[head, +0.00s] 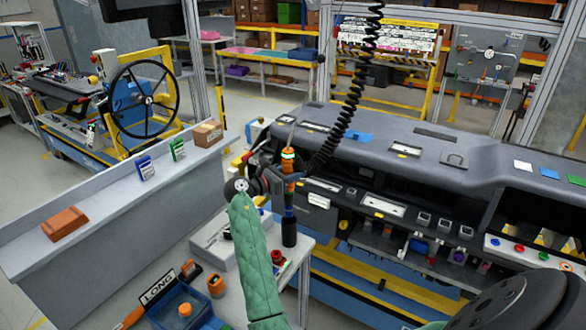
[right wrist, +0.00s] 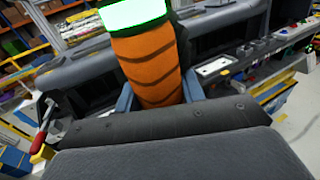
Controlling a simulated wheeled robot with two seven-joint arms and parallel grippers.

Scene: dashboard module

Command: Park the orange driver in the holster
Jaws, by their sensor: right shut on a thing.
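The orange driver (head: 290,184) hangs upright beneath a black coiled cable (head: 352,85), with a lit green ring near its top. My right gripper (head: 277,181) is shut on the driver's orange body, above the side table. In the right wrist view the ribbed orange driver (right wrist: 148,70) stands between the fingers, its green ring at the top edge. The driver's lower part is blue, then black (head: 289,232), and looks clear of the table. I cannot tell for sure which thing is the holster. My left gripper is not in view.
The side table (head: 254,300) bears a blue bin (head: 178,306), an orange cup-like piece (head: 216,286) and a red-topped piece (head: 278,258). The grey dashboard module (head: 400,160) stands close on the right. A grey ledge (head: 110,200) with small boxes runs along the left.

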